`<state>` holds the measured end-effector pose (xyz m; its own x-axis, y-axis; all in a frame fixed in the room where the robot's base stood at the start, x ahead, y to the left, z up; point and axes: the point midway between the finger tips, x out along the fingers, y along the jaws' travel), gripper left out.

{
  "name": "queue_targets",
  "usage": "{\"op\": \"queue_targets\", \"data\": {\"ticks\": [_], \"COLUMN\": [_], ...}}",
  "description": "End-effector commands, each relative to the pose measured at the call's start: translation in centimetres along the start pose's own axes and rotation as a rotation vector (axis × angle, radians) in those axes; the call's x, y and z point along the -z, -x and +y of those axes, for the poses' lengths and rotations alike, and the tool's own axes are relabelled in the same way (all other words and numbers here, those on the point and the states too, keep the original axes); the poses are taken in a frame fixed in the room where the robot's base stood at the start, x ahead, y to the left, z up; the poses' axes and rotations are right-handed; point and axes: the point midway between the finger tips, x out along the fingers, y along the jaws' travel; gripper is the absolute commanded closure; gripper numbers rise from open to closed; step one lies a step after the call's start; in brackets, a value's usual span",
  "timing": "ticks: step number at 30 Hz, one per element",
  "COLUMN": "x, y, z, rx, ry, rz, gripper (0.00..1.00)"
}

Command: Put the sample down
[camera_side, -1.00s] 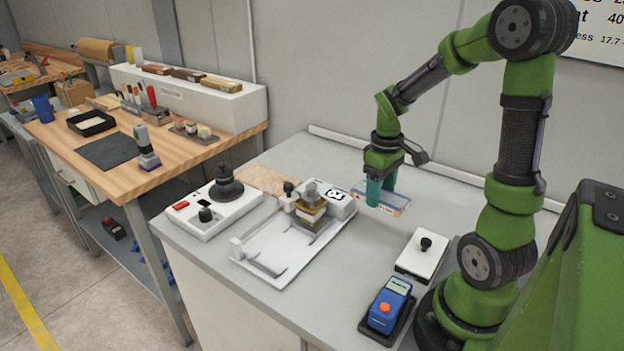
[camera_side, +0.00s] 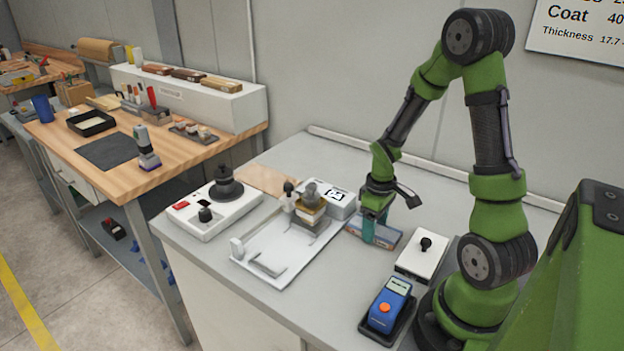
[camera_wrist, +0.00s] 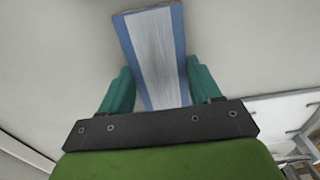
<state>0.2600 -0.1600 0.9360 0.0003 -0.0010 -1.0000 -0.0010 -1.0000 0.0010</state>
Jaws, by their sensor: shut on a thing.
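The sample is a flat panel (camera_side: 388,236) with blue edges and a pale grey middle. My gripper (camera_side: 376,232) is shut on it, with a teal finger on each side. In the side view the sample is low at the grey bench top, right of the white coater; I cannot tell whether it touches the bench. In the wrist view the sample (camera_wrist: 153,55) lies lengthwise between the fingers of my gripper (camera_wrist: 157,90) and extends past them. Its near end is hidden behind the dark gripper bar.
The coater's white plate (camera_side: 270,262) and body lie left of the sample. A white block with a black knob (camera_side: 422,257) is close on the right, and a blue gauge (camera_side: 388,305) is in front. The grey bench (camera_side: 340,290) is bare between plate and gauge.

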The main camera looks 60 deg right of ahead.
Motion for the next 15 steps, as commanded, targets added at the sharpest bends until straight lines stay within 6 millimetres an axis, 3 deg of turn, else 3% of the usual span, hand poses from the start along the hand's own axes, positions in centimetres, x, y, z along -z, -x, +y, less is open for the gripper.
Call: {"op": "queue_targets", "data": {"ticks": [6, 7, 11, 15], "x": [-0.02, -0.01, -0.01, -0.01], "y": [-0.33, -0.28, -0.25, -0.24], "z": [-0.02, -0.01, -0.01, -0.01], "rx": [0.001, 0.001, 0.001, 0.000], "ry": [0.000, 0.000, 0.000, 0.000], "rz": [-0.002, -0.001, -0.001, -0.001], "gripper": [0.69, 0.32, 0.12, 0.11]}}
